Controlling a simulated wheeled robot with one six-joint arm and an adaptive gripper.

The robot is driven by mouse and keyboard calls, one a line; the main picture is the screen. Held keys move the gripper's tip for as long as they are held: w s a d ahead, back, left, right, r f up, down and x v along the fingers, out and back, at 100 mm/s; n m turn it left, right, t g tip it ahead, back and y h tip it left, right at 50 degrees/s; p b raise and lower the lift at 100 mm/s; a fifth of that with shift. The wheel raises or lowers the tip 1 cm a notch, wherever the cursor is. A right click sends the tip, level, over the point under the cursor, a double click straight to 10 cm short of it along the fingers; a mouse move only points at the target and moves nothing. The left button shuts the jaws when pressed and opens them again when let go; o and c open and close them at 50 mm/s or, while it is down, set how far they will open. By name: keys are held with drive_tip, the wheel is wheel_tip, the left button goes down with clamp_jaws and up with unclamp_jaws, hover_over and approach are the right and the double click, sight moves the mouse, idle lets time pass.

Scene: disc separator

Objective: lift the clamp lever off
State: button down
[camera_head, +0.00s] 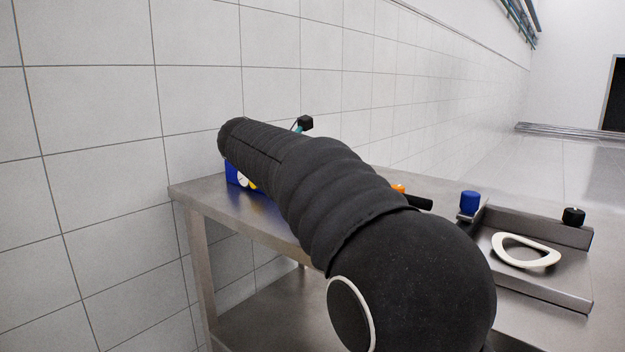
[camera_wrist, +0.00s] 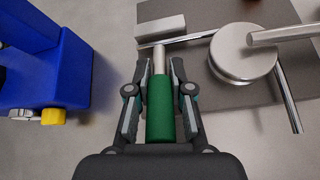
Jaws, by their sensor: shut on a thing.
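The clamp lever shows in the wrist view as a green grip (camera_wrist: 160,108) with a bare metal rod at its far end. My gripper (camera_wrist: 160,72) has one finger on each side of the green grip and is shut on it. The rod's tip points away, near a metal block on a grey plate; I cannot tell whether it touches anything there. In the head view my own arm hides the gripper and the lever.
A round metal disc (camera_wrist: 243,52) with rods lies right of the lever on the grey plate (camera_wrist: 212,12). A blue housing (camera_wrist: 50,75) with a yellow knob stands left. In the head view, a white ring (camera_head: 525,254) lies in a steel tray (camera_head: 560,290), near a blue cylinder (camera_head: 470,202).

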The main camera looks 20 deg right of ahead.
drive_tip(key=c, duration=1)
unclamp_jaws()
drive_tip(key=v, duration=1.2)
drive_tip(key=shift+a, duration=0.1)
